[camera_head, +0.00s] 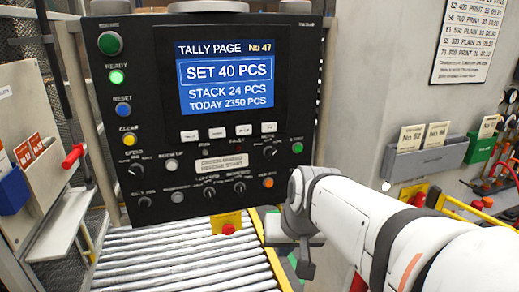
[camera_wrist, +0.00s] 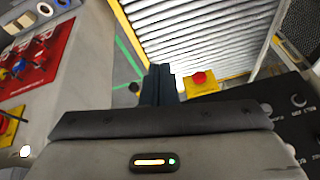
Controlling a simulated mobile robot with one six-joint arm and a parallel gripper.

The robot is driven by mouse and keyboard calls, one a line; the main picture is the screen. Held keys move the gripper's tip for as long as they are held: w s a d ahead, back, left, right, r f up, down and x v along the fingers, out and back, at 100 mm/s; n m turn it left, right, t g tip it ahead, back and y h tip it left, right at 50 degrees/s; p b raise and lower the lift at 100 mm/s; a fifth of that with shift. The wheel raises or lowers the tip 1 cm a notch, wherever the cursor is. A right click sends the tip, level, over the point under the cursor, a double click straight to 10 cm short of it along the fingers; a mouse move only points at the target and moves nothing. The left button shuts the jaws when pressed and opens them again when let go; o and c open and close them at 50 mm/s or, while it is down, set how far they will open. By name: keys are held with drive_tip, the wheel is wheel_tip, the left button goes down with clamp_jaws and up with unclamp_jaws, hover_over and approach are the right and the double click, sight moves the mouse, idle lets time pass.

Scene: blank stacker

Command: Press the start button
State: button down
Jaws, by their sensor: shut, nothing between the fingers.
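The black control panel (camera_head: 235,118) stands upright in the head view. A large green button (camera_head: 110,43) is at its upper left, under a label too small to read. A smaller green button (camera_head: 297,147) sits at the right edge; its label is also unclear. I cannot tell which is the start button. My gripper (camera_wrist: 161,72) shows in the wrist view with its dark fingers together and empty. It points towards the roller conveyor and a red mushroom button (camera_wrist: 199,79) on a yellow box. In the head view my wrist is low, right of the panel's lower right corner, apart from the green buttons.
The panel has a lit green READY lamp (camera_head: 117,77), a blue RESET button (camera_head: 123,109), a yellow CLEAR button (camera_head: 130,140), an orange button (camera_head: 267,183) and several knobs. The screen (camera_head: 227,75) reads SET 40 PCS. The roller conveyor (camera_head: 185,262) below is empty.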

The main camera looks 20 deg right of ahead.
sight(298, 149)
drive_tip(key=w+d+r+m+t, duration=0.2)
drive_tip(key=w+d+r+m, duration=0.1)
drive_tip(key=w+d, duration=0.4)
drive_tip(key=w+d+r+m+t+h, duration=0.1)
drive_tip(key=w+d+r+m+t, duration=0.1)
drive_tip(key=w+d+r, duration=0.4)
drive_tip(key=shift+w+d+m+t, duration=0.3)
drive_tip(key=shift+w+d+m, duration=0.25)
drive_tip(key=shift+d, duration=0.25)
drive_tip(key=shift+w, duration=0.15)
drive_tip(key=w+p, duration=0.3)
drive_tip(key=w, duration=0.5)
drive_tip(key=shift+w+a+p, duration=0.15)
drive_tip(key=shift+w+p, duration=0.15)
drive_tip(key=shift+w, duration=0.05)
drive_tip(key=shift+w, duration=0.15)
idle(0.4)
drive_tip(key=shift+w, duration=0.25)
